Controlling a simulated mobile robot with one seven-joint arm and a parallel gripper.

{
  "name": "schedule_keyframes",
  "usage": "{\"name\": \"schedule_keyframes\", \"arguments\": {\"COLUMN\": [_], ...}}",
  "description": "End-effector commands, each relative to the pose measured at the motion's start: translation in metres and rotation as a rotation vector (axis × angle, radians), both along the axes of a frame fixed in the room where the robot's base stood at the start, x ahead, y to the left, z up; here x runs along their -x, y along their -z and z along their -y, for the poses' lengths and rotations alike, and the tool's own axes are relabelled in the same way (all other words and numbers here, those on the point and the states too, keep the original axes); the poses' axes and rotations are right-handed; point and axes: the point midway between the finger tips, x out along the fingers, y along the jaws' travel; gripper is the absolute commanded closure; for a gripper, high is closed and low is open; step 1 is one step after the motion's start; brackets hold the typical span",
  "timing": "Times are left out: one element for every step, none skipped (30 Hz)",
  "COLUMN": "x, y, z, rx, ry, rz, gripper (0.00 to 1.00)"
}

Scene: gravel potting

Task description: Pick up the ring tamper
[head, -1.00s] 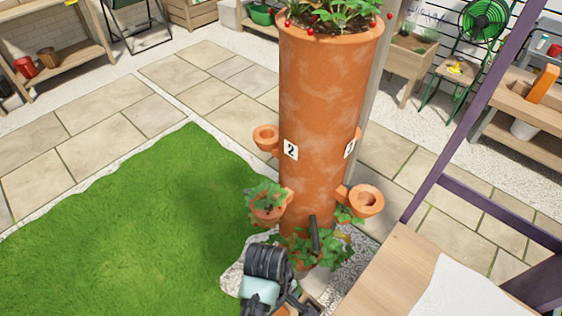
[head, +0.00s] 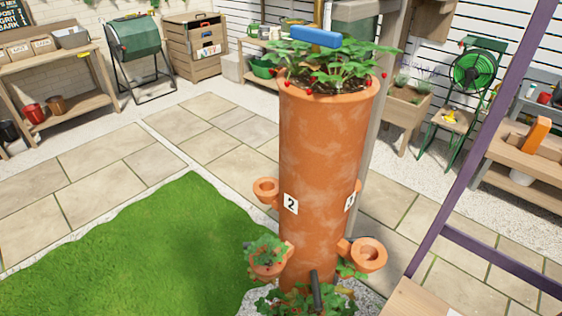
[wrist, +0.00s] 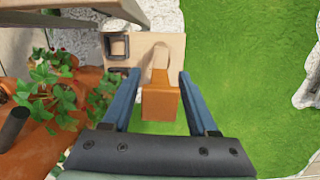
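In the wrist view, an orange block-like piece (wrist: 160,103) lies between my gripper's (wrist: 159,73) two blue fingers. It narrows away from the camera toward a pale, rounded end over a light wooden board. It may be the ring tamper, but its far end is unclear. The fingers are apart, with gaps on both sides of the orange piece. In the head view, a blue bar handle (head: 315,37) on a tan stem stands over the plants on top of the planter; its lower end is hidden by leaves. My gripper is outside the head view.
A tall terracotta planter (head: 320,150) with side cups stands in the middle. The light wooden board (wrist: 175,50) has dark fittings. Grass (wrist: 250,60) is open to the right.

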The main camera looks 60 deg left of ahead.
Motion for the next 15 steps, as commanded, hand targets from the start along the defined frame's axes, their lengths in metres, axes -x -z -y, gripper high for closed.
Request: {"name": "schedule_keyframes", "arguments": {"x": [-0.0001,0.0000,0.0000,-0.0001,0.0000,0.0000,0.0000,0.0000,-0.0001,0.0000,0.0000,-0.0003,-0.0003,-0.0003,-0.0003], "y": [-0.0002,-0.0002,-0.0002,-0.0002,-0.0002,-0.0003,-0.0003,-0.0003,-0.0003,-0.0003,-0.0003,-0.0007,-0.0007,-0.0007,-0.0007], "z": [0.0000,0.0000,0.0000,0.0000,0.0000,0.0000,0.0000,0.0000,-0.0001,0.0000,0.0000,-0.0003,-0.0003,-0.0003,-0.0003], "rx": [0.000,0.000,0.000,0.000,0.000,0.000,0.000,0.000,0.000,0.000,0.000,0.000,0.000,0.000,0.000], "ry": [0.000,0.000,0.000,0.000,0.000,0.000,0.000,0.000,0.000,0.000,0.000,0.000,0.000,0.000,0.000], "rz": [0.000,0.000,0.000,0.000,0.000,0.000,0.000,0.000,0.000,0.000,0.000,0.001,0.001,0.001,0.001], "gripper": [0.52,0.57,0.64,0.70,0.75,0.82,0.88,0.93,1.00,1.00,1.00,1.00,1.00,1.00,1.00]}}
